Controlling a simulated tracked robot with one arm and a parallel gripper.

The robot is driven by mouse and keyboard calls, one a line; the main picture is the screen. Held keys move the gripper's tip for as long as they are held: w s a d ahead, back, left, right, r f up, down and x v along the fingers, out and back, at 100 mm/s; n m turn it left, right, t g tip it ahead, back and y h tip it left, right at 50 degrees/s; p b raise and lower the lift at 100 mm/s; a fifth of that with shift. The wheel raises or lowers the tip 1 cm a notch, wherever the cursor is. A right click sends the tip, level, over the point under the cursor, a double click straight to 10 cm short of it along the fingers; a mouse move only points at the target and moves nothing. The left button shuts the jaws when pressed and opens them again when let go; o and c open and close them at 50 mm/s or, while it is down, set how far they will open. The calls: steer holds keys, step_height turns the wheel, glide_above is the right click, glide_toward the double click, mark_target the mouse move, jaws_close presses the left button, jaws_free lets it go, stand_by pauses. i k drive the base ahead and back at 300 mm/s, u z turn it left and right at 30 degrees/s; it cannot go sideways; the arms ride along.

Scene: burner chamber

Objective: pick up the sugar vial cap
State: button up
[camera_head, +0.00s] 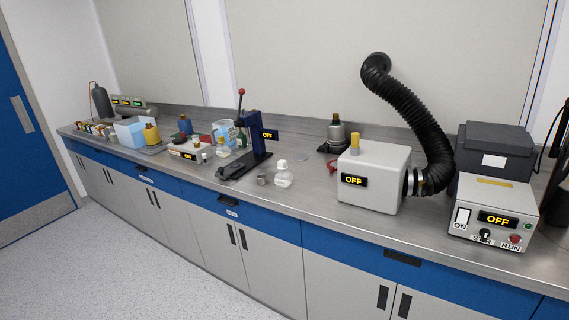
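My gripper is not in view. No readable label marks a sugar vial or its cap, so I cannot tell which one it is. A small clear bottle with a white cap (283,164) stands on the counter in front of the black press (247,160). A small white-capped vial (222,148) stands further left, beside the hotplate-like box (190,152). Several small jars (97,129) stand at the far left end, too small to tell apart.
The long grey counter (335,212) runs along the wall. A white box reading OFF (374,180) joins a black hose (410,110). A control box (497,213) stands at right. A small metal cup (261,179) sits by the bottle. The floor (130,260) in front is clear.

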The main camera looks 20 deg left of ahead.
mark_target(282, 165)
steer(key=u, duration=0.2)
steer(key=i, duration=1.3)
steer(key=u, duration=0.6)
steer(key=i, duration=1.7)
steer(key=u, duration=0.35)
